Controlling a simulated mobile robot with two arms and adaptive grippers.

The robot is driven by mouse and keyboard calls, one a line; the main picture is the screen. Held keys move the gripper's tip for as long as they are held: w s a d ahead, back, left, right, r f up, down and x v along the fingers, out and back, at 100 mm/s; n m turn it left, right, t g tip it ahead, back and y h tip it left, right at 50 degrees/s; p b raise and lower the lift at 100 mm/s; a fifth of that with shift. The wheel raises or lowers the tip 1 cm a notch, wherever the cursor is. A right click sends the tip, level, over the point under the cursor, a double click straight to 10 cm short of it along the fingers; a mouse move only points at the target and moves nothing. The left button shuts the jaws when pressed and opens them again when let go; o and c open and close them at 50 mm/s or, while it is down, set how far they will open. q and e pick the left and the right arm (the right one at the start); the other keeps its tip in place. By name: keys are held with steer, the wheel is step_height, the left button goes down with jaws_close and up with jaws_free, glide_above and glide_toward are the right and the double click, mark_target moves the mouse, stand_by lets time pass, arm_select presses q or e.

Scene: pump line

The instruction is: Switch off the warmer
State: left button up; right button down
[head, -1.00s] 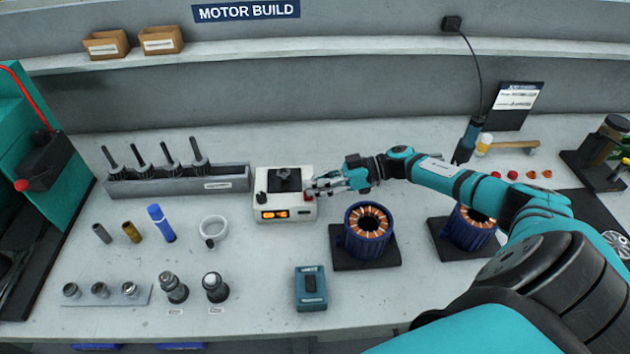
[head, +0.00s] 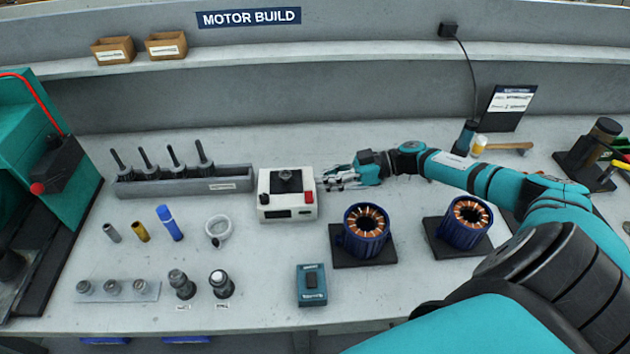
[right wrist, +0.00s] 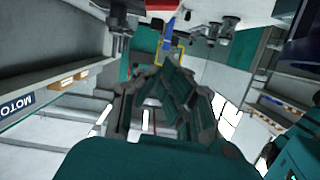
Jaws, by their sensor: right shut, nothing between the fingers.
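The warmer (head: 273,203) is a white box on the bench with a dark plate and a small dark part on top. Its front display (head: 290,213) is dark. A red switch (head: 309,197) is at its right front, and a dark knob is at its left front. My right gripper (head: 325,182) is just right of the warmer, near the red switch, its fingers shut and empty; a small gap seems to part them from the box. In the right wrist view my gripper (right wrist: 170,80) fills the middle. My left gripper is not in view.
Two copper-wound stators (head: 366,222) (head: 467,217) stand on dark pads at right, below my right forearm. A grey rack (head: 185,182) with several dark tools is left of the warmer. A teal box (head: 311,286) lies in front. A white ring (head: 218,230) lies at front left.

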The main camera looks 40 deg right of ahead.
steer(key=b+v, duration=0.1)
steer(key=v, duration=0.6)
steer(key=shift+s+d+f, duration=0.15)
steer(key=shift+s+d, duration=0.1)
steer(key=shift+s, duration=0.05)
